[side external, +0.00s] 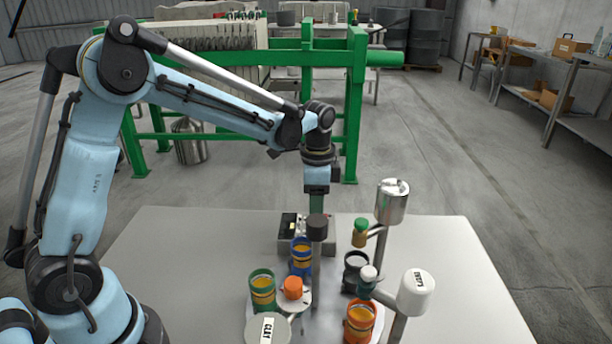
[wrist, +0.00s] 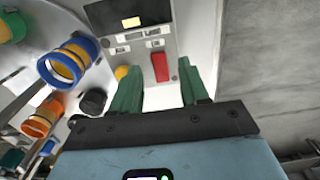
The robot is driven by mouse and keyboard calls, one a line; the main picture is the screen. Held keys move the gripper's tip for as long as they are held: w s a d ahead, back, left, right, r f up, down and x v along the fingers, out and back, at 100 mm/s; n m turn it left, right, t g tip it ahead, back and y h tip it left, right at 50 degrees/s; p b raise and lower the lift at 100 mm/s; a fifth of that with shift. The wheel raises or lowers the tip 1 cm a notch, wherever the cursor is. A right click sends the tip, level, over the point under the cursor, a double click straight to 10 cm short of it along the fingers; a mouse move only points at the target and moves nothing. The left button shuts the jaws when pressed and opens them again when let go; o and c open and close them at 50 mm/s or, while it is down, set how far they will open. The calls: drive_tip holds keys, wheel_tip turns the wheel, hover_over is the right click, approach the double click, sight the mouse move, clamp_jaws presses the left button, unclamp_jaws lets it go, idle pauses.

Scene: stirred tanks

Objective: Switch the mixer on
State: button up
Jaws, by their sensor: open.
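A grey control box (wrist: 145,40) lies below my gripper in the wrist view. It has a small lit display (wrist: 131,22), a red switch (wrist: 160,67) and a yellow round button (wrist: 122,72). The box (side external: 290,228) also shows in the side view at the back of the white table. My gripper (wrist: 163,92) is open and empty, its green fingers pointing at the box with the red switch between them in the picture. In the side view my gripper (side external: 316,203) is over the box, its tips partly hidden by a black-topped post (side external: 317,226). Contact cannot be told.
Several banded tanks stand in front of the box: blue (side external: 301,257), green (side external: 262,290), orange (side external: 360,322) and black (side external: 354,272). Posts with a silver head (side external: 392,201) and a white head (side external: 416,292) rise on the right. The white table (side external: 165,240) is clear at left.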

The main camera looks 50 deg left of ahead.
drive_tip(key=shift+f, duration=0.7)
drive_tip(key=shift+c, duration=0.4)
clamp_jaws()
